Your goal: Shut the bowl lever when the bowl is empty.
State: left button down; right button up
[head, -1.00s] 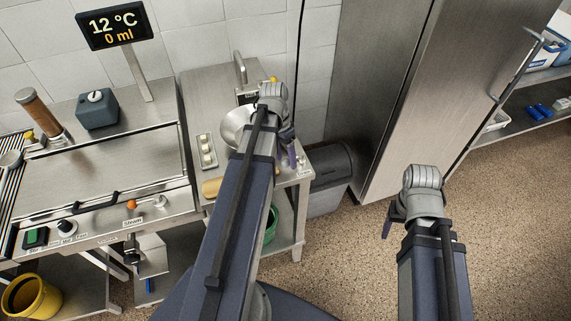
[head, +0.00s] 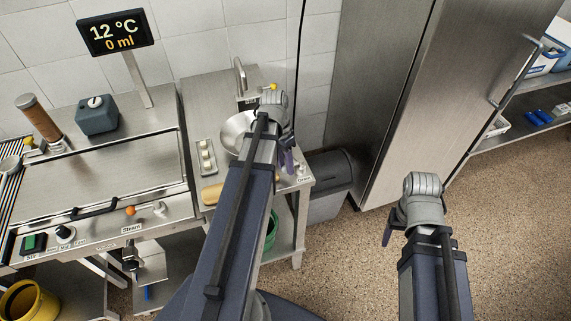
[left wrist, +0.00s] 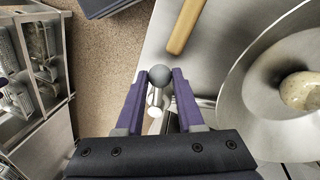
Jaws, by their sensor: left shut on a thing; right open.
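A steel bowl (head: 231,132) is set in the counter, partly hidden behind my left arm in the head view. In the left wrist view the bowl (left wrist: 245,105) fills the right side, with a pale, speckled, rounded lump (left wrist: 302,91) at its middle. The bowl lever is a steel stem with a grey ball knob (left wrist: 160,76), beside the bowl. My left gripper (left wrist: 160,80) is shut on the lever near the knob; it also shows in the head view (head: 288,160). My right gripper (head: 387,235) is open and empty above the floor.
A wooden-looking piece (head: 212,193) and a small tray of pale items (head: 206,157) lie left of the bowl. A tap (head: 240,77) stands behind. A display (head: 115,32) reads 12 °C, 0 ml. A tall steel cabinet (head: 440,80) stands right; floor is clear there.

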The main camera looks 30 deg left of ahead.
pick_arm(q)
jog(key=shift+w+a+m, duration=0.25)
jog(key=shift+a+m, duration=0.05)
jog(key=shift+m, duration=0.45)
jog(key=shift+w+a+m, duration=0.2)
jog(key=shift+a+m, duration=0.1)
jog(key=shift+m, duration=0.45)
jog(key=c, duration=0.5)
grip_release()
jog(key=shift+c, duration=0.2)
notch_tip(320, 180, up, 8)
jog(key=a+p, duration=0.1)
jog(key=p, duration=0.6)
jog(key=shift+w+a+f+p, duration=0.15)
jog(key=shift+w+p, duration=0.2)
